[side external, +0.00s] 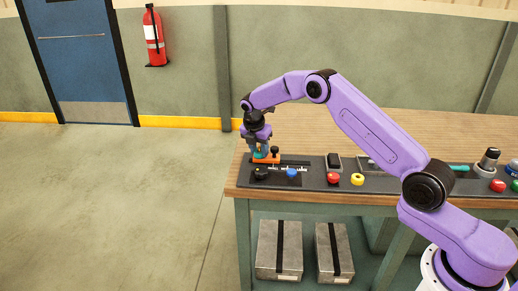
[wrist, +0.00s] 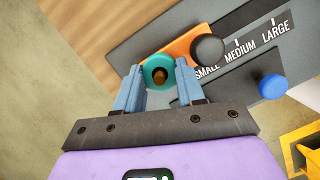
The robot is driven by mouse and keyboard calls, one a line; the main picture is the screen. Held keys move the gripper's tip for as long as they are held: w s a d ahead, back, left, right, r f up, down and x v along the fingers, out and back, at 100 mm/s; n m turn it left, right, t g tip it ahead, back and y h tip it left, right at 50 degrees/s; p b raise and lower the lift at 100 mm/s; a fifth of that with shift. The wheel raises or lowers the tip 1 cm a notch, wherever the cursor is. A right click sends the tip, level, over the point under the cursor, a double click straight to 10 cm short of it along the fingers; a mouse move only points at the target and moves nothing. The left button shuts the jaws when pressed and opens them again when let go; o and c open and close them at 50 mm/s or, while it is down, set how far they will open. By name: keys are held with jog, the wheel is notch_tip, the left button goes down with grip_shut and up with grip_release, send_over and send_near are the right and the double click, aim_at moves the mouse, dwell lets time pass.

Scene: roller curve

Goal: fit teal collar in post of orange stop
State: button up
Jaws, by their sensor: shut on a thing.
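The teal collar (wrist: 149,73) is a ring held between the two blue-grey fingers of my gripper (wrist: 158,76), which is shut on it. The orange stop (wrist: 183,47) is a flat bar with a black knob (wrist: 207,49) at one end. The brownish-orange post (wrist: 160,76) of the stop shows inside the collar's hole. The collar looks lined up with the post; how far down around it the collar sits, I cannot tell. In the side external view the collar (side external: 259,155) is low at the left end of the stop (side external: 270,160), partly hidden by my fingers.
A dark panel (wrist: 226,68) marked SMALL, MEDIUM, LARGE lies under the stop, near SMALL. A blue knob (wrist: 272,86) stands beside it. The wooden bench top (side external: 330,128) behind is clear.

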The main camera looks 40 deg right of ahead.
jog(key=shift+f, duration=0.2)
jog(key=o, duration=0.8)
jog(key=shift+r, duration=0.1)
jog(key=v, duration=1.2)
jog(key=s+a+r+m+y, duration=0.1)
jog(key=s+a+r+m, duration=0.15)
jog(key=s+a, duration=0.55)
jog(key=s+a+r+m+y, duration=0.1)
jog(key=s+a+r+m, duration=0.2)
jog(key=s, duration=1)
jog(key=s+d+f+m, duration=0.1)
jog(key=s+d, duration=0.1)
jog(key=s, duration=0.7)
jog(key=s+d+m+y, duration=0.1)
jog(key=s+d+m, duration=0.1)
jog(key=s, duration=0.7)
jog(key=s+d+f+m+g, duration=0.1)
jog(key=s, duration=0.9)
jog(key=shift+d+f+m, duration=0.25)
jog(key=shift+d+f, duration=0.05)
jog(key=shift+d, duration=0.1)
